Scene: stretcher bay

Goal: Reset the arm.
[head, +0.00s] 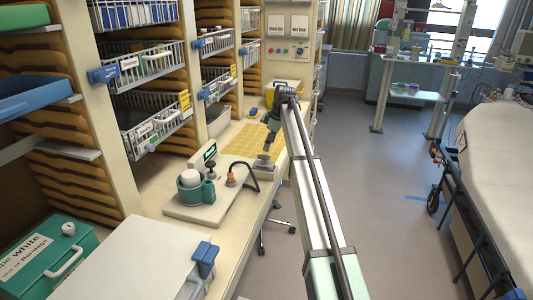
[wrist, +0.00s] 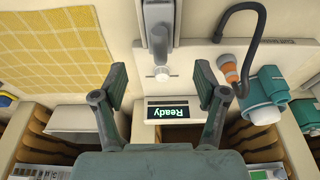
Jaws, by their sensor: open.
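My gripper (wrist: 160,82) is open in the wrist view, its two dark fingers spread wide with nothing held between them. In the head view my gripper (head: 268,143) is small and dark, hanging from the arm over the counter near the yellow grid mat; its fingers are hard to make out there. Beyond the fingertips in the wrist view is a grey metal fixture (wrist: 158,30) with a small white knob. A small display (wrist: 172,113) reads "Ready", upside down, between the fingers. I cannot tell whether the gripper touches anything.
A bench unit (head: 190,211) with a teal cup (head: 205,190) and a dark hose stands on the counter. The yellow mat (head: 240,145) lies behind it. Wire baskets (head: 150,120) line the left shelves. A stretcher (head: 500,165) stands right; the floor between is mostly clear.

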